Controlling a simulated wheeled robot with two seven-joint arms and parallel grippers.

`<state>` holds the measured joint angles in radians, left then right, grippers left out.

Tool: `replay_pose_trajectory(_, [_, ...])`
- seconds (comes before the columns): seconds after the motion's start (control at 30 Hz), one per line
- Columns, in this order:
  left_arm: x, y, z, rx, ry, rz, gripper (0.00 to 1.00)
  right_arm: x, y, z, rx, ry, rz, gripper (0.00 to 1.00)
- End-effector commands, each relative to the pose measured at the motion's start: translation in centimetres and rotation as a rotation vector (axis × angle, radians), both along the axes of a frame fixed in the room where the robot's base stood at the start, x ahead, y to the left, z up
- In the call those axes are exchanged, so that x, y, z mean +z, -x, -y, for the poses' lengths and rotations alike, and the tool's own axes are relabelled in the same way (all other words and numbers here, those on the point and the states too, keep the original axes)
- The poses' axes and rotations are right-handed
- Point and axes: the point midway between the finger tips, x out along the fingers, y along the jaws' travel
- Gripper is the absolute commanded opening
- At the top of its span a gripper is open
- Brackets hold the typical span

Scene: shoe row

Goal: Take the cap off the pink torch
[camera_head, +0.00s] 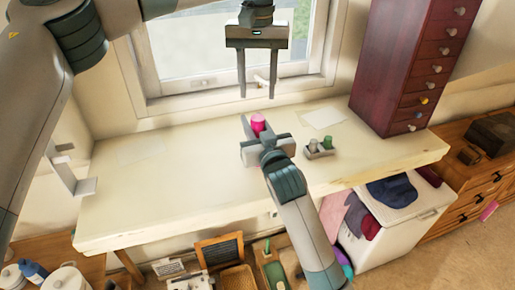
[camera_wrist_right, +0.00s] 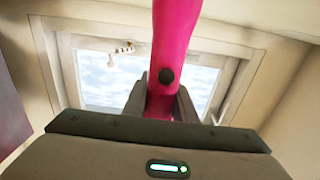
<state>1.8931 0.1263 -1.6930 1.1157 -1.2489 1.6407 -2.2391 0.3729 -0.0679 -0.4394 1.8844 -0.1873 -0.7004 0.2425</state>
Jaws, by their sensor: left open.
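The pink torch (camera_head: 258,122) stands about upright above the cream tabletop, its top showing over my right gripper (camera_head: 259,132). In the right wrist view the torch (camera_wrist_right: 172,45) is a pink shaft with a black round button, between the two fingers of my right gripper (camera_wrist_right: 161,101), which look closed on it. I cannot tell the cap from the body, and its upper end is out of that view. My left gripper (camera_head: 257,94) is open and empty, pointing down above the torch, with a gap between its fingertips and the torch top.
A small grey holder (camera_head: 318,153) with a green piece (camera_head: 326,143) stands right of the torch on the table (camera_head: 190,190). A dark red drawer cabinet (camera_head: 385,65) stands at the back right. The window (camera_head: 205,55) is behind. The table's left part is mostly clear.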

Motion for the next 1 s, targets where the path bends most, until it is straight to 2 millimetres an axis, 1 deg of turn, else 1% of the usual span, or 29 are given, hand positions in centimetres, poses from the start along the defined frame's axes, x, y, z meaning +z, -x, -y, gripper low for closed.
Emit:
replay_pose_trajectory(0.27, [-0.01,0.00,0.01,-0.027,0.000,0.000,0.43,-0.03,0.02,0.01,0.000,0.000,0.000,0.00])
replay_pose_trajectory(0.37, [-0.03,0.00,0.01,-0.083,0.000,-0.001,0.43,-0.03,0.02,0.01,0.000,0.000,-0.001,0.00])
replay_pose_trajectory(0.7, [-0.03,-0.02,0.03,-0.355,-0.001,-0.001,0.43,-0.03,0.02,0.02,0.000,0.000,-0.001,0.00])
replay_pose_trajectory(0.8, [-0.02,-0.03,0.02,-0.388,-0.001,-0.001,0.43,-0.03,0.02,0.02,0.000,0.000,-0.001,0.00])
replay_pose_trajectory(1.0, [-0.01,-0.02,0.02,-0.394,-0.001,-0.001,0.43,-0.03,0.02,0.02,0.000,0.000,-0.001,0.00])
